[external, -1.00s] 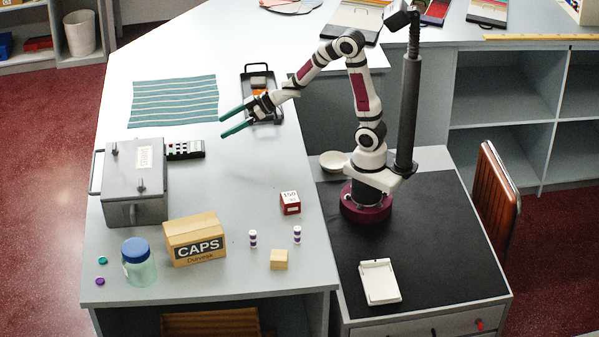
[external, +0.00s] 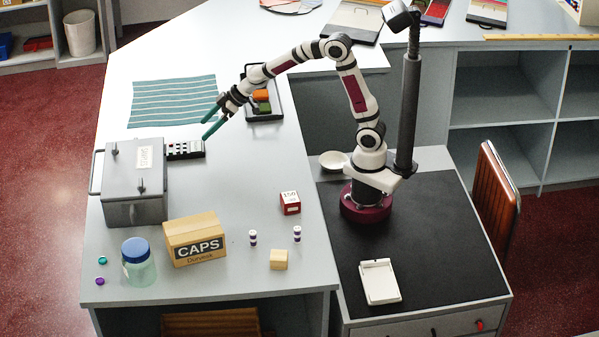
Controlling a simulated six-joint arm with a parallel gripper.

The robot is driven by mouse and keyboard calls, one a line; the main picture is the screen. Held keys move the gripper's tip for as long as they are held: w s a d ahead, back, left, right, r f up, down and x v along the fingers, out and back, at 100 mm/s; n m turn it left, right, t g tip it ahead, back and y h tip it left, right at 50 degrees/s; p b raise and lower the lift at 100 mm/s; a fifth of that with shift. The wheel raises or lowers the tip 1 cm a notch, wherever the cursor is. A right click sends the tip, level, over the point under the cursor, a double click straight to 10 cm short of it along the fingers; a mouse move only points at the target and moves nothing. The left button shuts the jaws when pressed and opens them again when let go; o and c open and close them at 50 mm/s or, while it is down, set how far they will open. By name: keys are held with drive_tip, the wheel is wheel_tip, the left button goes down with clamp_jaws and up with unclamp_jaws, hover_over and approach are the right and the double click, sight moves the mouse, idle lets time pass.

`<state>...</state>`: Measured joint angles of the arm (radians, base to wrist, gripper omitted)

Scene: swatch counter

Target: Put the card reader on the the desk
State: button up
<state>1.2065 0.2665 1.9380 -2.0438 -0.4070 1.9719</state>
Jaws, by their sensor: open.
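The card reader (external: 186,149) looks like a small dark keypad device with pale and coloured keys. It lies on the grey counter (external: 215,185) against or close beside the right side of a grey metal box. My gripper (external: 207,127) has green fingers and is open and empty. Its fingertips are above and just to the right of the card reader, apart from it as far as I can tell. The desk (external: 440,235) has a black top and drawers, and stands to the right of the counter. My arm's base is on it.
The grey box (external: 135,182) has a handle and lid. A CAPS carton (external: 194,239), a blue-lidded jar (external: 139,262), a red box (external: 290,203) and small bottles stand nearer. A white pad (external: 380,281) and bowl (external: 334,160) are on the desk, with bare black top between.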

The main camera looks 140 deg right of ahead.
sight(185, 146)
drive_tip(key=x, duration=1)
drive_tip(key=shift+d, duration=0.1)
drive_tip(key=shift+r, duration=0.15)
drive_tip(key=c, duration=1.5)
